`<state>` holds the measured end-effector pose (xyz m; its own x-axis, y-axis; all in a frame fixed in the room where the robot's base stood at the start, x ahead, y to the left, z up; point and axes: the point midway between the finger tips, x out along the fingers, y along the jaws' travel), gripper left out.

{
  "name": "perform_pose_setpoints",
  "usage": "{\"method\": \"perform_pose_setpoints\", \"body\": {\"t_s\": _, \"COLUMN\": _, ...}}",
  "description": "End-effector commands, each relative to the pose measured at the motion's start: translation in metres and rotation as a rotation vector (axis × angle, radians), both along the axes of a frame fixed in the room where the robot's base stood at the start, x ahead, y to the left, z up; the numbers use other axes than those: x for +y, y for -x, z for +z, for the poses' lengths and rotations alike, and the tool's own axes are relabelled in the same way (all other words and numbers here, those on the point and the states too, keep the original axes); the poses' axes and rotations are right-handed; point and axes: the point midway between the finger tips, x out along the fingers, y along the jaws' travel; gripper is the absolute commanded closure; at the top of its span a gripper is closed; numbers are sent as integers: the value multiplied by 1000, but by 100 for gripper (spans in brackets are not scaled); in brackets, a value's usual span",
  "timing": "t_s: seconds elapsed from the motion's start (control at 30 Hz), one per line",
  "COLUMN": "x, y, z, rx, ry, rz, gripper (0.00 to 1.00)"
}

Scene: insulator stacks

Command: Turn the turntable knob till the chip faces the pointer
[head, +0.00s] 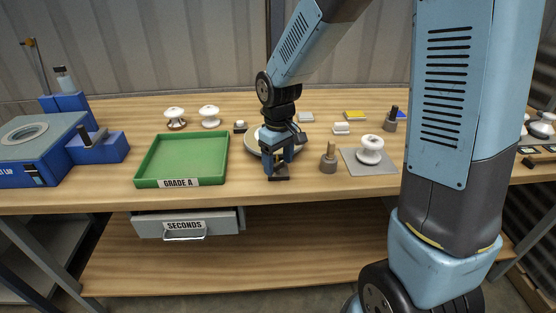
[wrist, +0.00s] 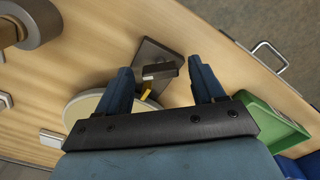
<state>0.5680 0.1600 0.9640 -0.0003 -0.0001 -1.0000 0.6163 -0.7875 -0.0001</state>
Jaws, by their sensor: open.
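The turntable (head: 252,145) is a pale round disc at the middle of the bench, partly hidden behind my gripper (head: 279,160). In the wrist view the turntable (wrist: 90,104) shows at the left, behind a finger. The dark knob (wrist: 160,70) stands on a dark base plate (wrist: 157,52) beside the disc. My gripper (wrist: 160,66) points down with its fingers apart, one on each side of the knob; I cannot tell whether either touches it. A small yellow piece (wrist: 147,90), perhaps the pointer, lies between knob and disc. I cannot make out the chip.
A green GRADE A tray (head: 180,183) lies left of the turntable. A grey SECONDS drawer (head: 188,224) hangs below. A brown peg (head: 328,160) and a grey mat (head: 385,168) bearing a white insulator (head: 370,148) stand right. Two white insulators (head: 209,115) stand behind the tray.

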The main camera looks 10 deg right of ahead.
Motion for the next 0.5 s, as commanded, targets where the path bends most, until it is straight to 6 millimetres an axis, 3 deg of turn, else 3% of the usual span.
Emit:
{"method": "perform_pose_setpoints", "body": {"t_s": 0.23, "x": 0, "y": -1, "z": 13, "rx": -3, "ry": -1, "rz": -1, "gripper": 32}}
{"method": "perform_pose_setpoints", "body": {"t_s": 0.5, "x": 0, "y": -1, "z": 64, "rx": -5, "ry": -2, "rz": 0, "gripper": 32}}
